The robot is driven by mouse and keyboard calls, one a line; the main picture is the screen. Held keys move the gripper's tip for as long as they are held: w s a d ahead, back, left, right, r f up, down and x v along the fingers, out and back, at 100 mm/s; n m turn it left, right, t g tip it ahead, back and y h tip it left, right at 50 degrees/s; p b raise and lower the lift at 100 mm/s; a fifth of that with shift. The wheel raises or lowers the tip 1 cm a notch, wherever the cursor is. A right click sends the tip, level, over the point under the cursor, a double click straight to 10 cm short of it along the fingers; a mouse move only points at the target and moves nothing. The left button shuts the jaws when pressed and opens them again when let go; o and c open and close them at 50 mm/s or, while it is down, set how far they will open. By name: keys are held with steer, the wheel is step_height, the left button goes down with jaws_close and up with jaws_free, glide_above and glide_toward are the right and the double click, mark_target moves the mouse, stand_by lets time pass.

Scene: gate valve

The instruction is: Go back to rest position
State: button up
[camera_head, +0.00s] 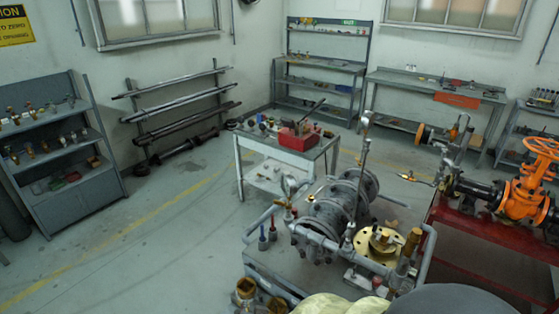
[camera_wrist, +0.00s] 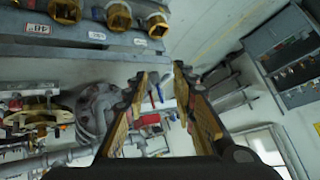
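My gripper (camera_wrist: 160,78) shows in the wrist view with its two yellow-padded fingers apart. Nothing is held between them, and the background shows through the gap. In the head view my gripper cannot be made out. An orange gate valve (camera_head: 525,195) with a handwheel stands on a red bench at the right of the head view. A grey flanged pipe assembly (camera_head: 340,205) with a brass flange (camera_head: 380,243) sits on the near grey bench. The wrist view shows a grey flanged body (camera_wrist: 90,110) left of the fingers, apparently behind them.
Brass fittings (camera_wrist: 118,15) sit along a labelled grey edge at the top of the wrist view. A white table (camera_head: 285,145) with a red toolbox (camera_head: 299,137) stands behind the near bench. Shelving (camera_head: 60,140) stands at the left. The floor (camera_head: 150,235) left of the bench is clear.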

steer(key=s+d+r+n+g+y+b, duration=0.1)
steer(key=s+d+r+n+g, duration=0.1)
steer(key=s+r+g, duration=0.3)
steer(key=s+d+r+n+g+y, duration=0.1)
steer(key=s+d+r+n, duration=0.1)
steer(key=s, duration=0.4)
steer(key=s+d+r+t+h+b, duration=0.1)
steer(key=d+r, duration=0.3)
steer(key=d, duration=0.3)
steer(key=s+d+r+m+t+h+b, duration=0.1)
steer(key=s+d+r, duration=0.1)
steer(key=d+r, duration=0.3)
steer(key=s+d+r+m+t+h+b, duration=0.1)
steer(key=d+r, duration=0.3)
steer(key=d, duration=0.6)
steer(key=shift+s+d+r+h, duration=0.2)
steer(key=shift+s+h, duration=0.3)
